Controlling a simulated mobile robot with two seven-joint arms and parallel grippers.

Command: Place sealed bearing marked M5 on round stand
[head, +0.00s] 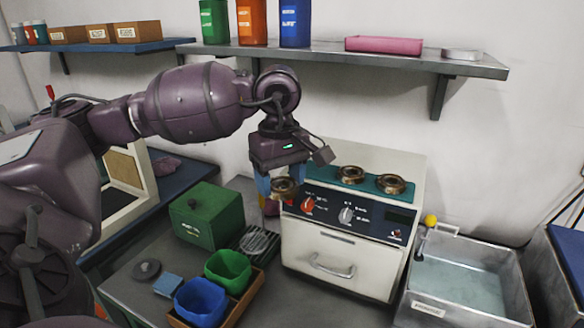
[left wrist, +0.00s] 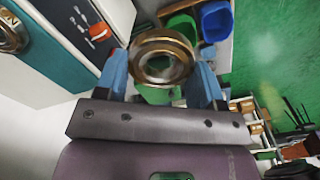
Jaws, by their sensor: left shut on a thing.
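My left gripper (head: 282,184) has its blue fingers shut on a brass-coloured bearing ring (head: 285,188), held in the air in front of the white oven's left corner. In the left wrist view the held bearing (left wrist: 162,43) sits between the two blue fingers. Two similar bearings, a left one (head: 349,175) and a right one (head: 391,184), lie on a teal mat (head: 370,183) on top of the oven. I cannot read an M5 marking on any ring. A flat dark round disc (head: 146,270) lies on the grey table; I cannot tell whether it is the round stand. My right gripper is not in view.
The white oven (head: 340,262) stands right of a green box (head: 206,217). Green (head: 228,268) and blue (head: 201,302) bins sit in a wooden tray. A metal sink (head: 465,282) is at right. A wall shelf (head: 400,60) with containers hangs above.

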